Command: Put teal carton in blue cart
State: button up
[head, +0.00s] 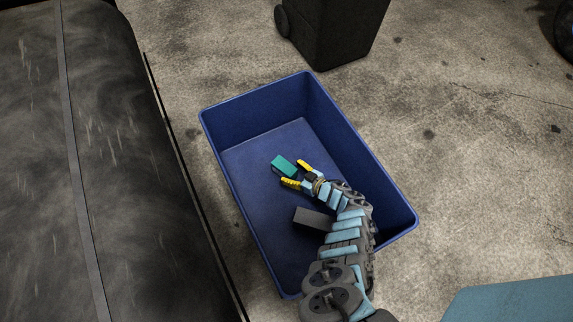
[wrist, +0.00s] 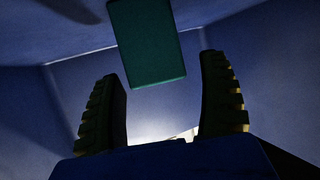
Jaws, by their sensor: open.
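The teal carton (head: 284,165) is inside the blue cart (head: 260,215), over its floor in the head view. I cannot tell whether it rests on the floor or is just above it. My gripper (head: 296,174) is inside the cart too, its yellow fingers spread apart, just right of the carton. In the wrist view the carton (wrist: 148,42) looks dark green and sits at the top, beyond and between the open fingertips, with a gap to each finger. Its upper end is cut off by the frame.
A grey box (head: 314,218) lies in the cart beside my arm. A dark conveyor belt (head: 110,160) runs along the left. A black bin (head: 335,30) stands behind the cart.

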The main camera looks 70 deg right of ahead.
jog(key=shift+p+v, duration=0.6)
jog(key=shift+v, duration=1.05)
